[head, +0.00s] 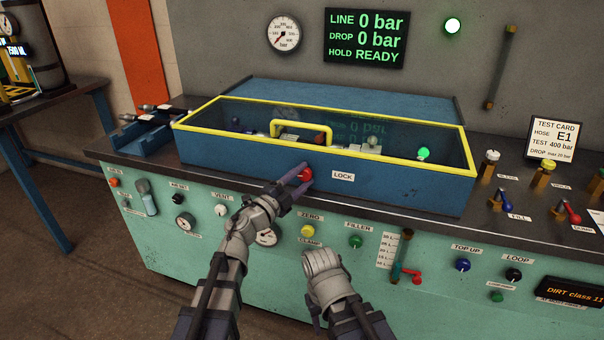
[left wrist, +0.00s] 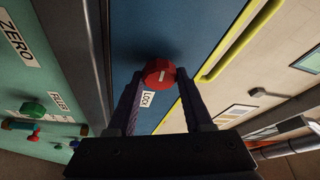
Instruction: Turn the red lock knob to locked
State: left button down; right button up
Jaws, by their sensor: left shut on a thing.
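The red lock knob (head: 305,174) sits on the front of the blue test box (head: 420,189), left of a LOCK label (head: 343,176). In the left wrist view the red knob (left wrist: 159,74) shows a white pointer line and lies between my fingertips. My left gripper (head: 296,184) is shut on the knob; it also shows in the left wrist view (left wrist: 156,90). The box lid (head: 225,101), clear with a yellow frame and handle, is down. My right arm's wrist (head: 325,268) is low in front of the bench; its fingers cannot be made out.
The green bench front (head: 150,235) carries several knobs and gauges below the box. A wall display (head: 366,38) reads LINE 0 bar, DROP 0 bar, HOLD READY.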

pick_arm(q)
jog(key=shift+m+g, duration=0.3)
jog(key=shift+m, duration=0.4)
jog(key=shift+c, duration=1.5)
grip_release()
jog(key=v, duration=0.7)
jog(key=shift+s+a, duration=0.2)
jog(key=shift+s, duration=0.15)
